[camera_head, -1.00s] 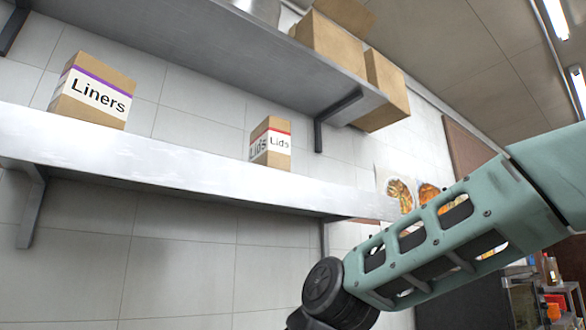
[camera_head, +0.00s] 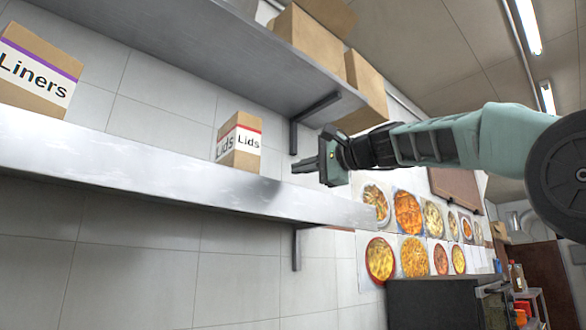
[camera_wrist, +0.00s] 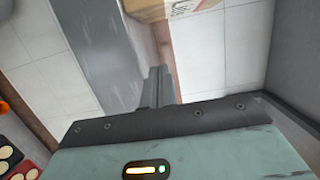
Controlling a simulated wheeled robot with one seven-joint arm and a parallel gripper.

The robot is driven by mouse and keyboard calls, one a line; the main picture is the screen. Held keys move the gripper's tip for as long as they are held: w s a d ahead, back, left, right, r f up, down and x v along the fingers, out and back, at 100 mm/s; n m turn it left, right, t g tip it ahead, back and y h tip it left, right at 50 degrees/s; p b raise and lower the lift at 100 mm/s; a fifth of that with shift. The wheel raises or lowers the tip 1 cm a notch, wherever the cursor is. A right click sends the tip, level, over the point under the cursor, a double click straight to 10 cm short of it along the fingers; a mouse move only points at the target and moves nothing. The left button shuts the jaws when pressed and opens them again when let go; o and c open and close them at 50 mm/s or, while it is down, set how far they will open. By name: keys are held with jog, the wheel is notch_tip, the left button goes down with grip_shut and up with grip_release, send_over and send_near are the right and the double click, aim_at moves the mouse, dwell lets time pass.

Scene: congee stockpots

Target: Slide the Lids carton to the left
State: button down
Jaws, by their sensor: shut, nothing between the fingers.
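The Lids carton (camera_head: 239,143) is a small brown box with a white label and red stripe. It stands upright on the lower metal shelf (camera_head: 130,163), near its right part. Its lower edge also shows at the top of the wrist view (camera_wrist: 150,8), partly cut off. My gripper (camera_head: 298,166) is to the right of the carton at about its height, pointing left, with a gap between. The fingers are shut and empty; they also show in the wrist view (camera_wrist: 158,85).
The Liners carton (camera_head: 36,75) stands on the same shelf at far left, with bare shelf between the two. An upper shelf (camera_head: 250,55) with brown boxes (camera_head: 363,90) hangs above. A bracket (camera_head: 306,118) is near my gripper. Food pictures (camera_head: 410,215) hang on the wall to the right.

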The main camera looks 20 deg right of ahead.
jog(key=p+x, duration=0.3)
jog(key=x, duration=0.4)
jog(key=shift+w+a+r, duration=0.1)
jog(key=shift+r, duration=0.1)
jog(key=a, duration=0.1)
jog(key=a+p, duration=0.1)
jog(key=a, duration=0.1)
jog(key=shift+s+a+p, duration=0.15)
jog(key=shift+s+p, duration=0.1)
jog(key=shift+p, duration=0.05)
jog(key=shift+a+f, duration=0.2)
jog(key=shift+a, duration=0.2)
